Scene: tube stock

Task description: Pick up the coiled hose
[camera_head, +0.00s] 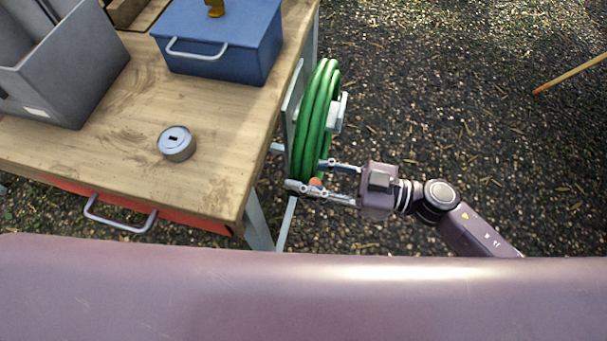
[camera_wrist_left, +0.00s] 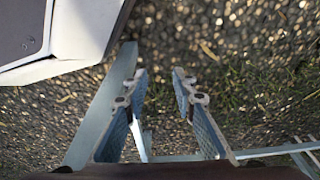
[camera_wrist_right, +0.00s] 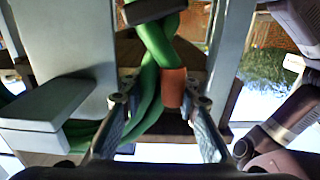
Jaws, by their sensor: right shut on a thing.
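The coiled hose (camera_head: 312,122) is green and hangs in several loops on a pale holder at the right end of the wooden workbench. My right gripper (camera_head: 307,176) reaches in from the right at the lower end of the coil. Its fingers are shut on the hose, beside its orange end piece (camera_wrist_right: 173,88). In the right wrist view the green hose (camera_wrist_right: 148,80) passes between the fingers, still by the holder. My left gripper (camera_wrist_left: 159,76) shows only in the left wrist view, its fingers apart and empty over the ground.
On the workbench (camera_head: 110,175) stand a blue box (camera_head: 225,60) with a handle, a grey file holder (camera_head: 75,75) and a round tin (camera_head: 176,144). A red drawer (camera_head: 70,190) is below the top. A wooden stick (camera_head: 570,76) shows at upper right. The gravel right of the coil is clear.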

